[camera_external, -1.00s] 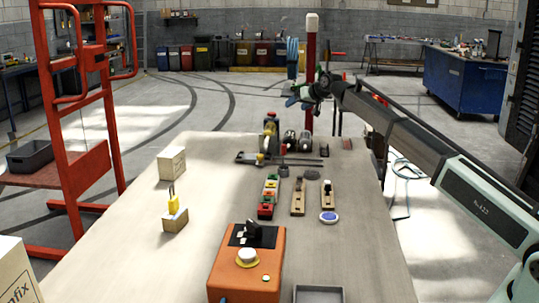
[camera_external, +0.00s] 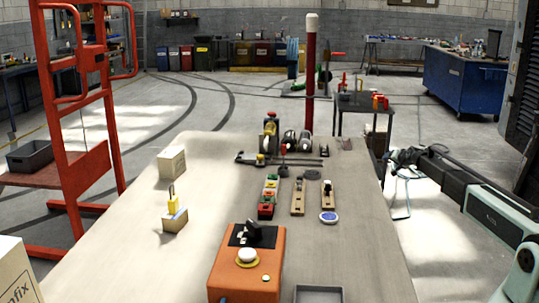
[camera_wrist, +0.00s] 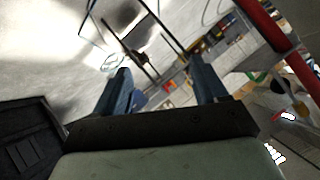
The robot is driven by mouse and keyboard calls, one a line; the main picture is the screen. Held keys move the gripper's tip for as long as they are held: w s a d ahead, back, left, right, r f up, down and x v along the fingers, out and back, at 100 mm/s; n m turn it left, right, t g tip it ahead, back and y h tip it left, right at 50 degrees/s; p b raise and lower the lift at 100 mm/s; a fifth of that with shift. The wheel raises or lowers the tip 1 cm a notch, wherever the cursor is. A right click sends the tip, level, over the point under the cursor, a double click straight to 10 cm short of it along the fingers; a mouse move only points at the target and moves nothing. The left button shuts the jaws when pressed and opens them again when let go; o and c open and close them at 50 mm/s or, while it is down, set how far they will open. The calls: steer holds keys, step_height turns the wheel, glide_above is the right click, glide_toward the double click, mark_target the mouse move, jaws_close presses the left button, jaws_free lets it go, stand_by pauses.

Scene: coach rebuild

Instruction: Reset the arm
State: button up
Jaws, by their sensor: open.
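My arm comes in from the right edge in the external view, and its dark forearm stretches beside the right edge of the workbench (camera_external: 370,262). My gripper (camera_wrist: 162,84) shows in the wrist view with its two blue-grey fingers well apart and nothing between them. In the external view the end of my arm is small and dark, to the right of the bench, and its fingers are hard to make out.
An orange control box (camera_external: 243,272) with a white button stands on the bench. Beyond it are a yellow padlock-like piece (camera_external: 171,201), a cream box (camera_external: 172,162) and several small devices. A red post (camera_external: 310,75) rises behind the bench; a red trolley (camera_external: 62,120) stands left.

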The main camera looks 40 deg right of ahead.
steer(key=s+d+f+m+g+y, duration=0.1)
steer(key=s+d+f+m+g, duration=0.1)
steer(key=s+f, duration=1.15)
steer(key=s+d+f+m+g, duration=0.1)
steer(key=s+d+f, duration=0.1)
steer(key=s+f, duration=1.15)
steer(key=s+a+f+n+g+y, duration=0.2)
steer(key=a+f, duration=0.3)
steer(key=a, duration=0.8)
steer(key=s+a+f+n+g+y, duration=0.2)
steer(key=a+f+n, duration=0.15)
steer(key=a, duration=0.95)
steer(key=s+a+f+n+g+y, duration=0.2)
steer(key=a+f, duration=0.3)
steer(key=a, duration=0.8)
steer(key=s+a+r+n+g, duration=0.1)
steer(key=s+a+n+g, duration=0.3)
steer(key=s+a, duration=0.5)
steer(key=s+a+r+n+g+h, duration=0.1)
steer(key=s+a+n+g, duration=0.3)
steer(key=s+a, duration=0.6)
steer(key=s, duration=0.8)
steer(key=shift+s+a, duration=0.15)
steer(key=shift+s, duration=0.15)
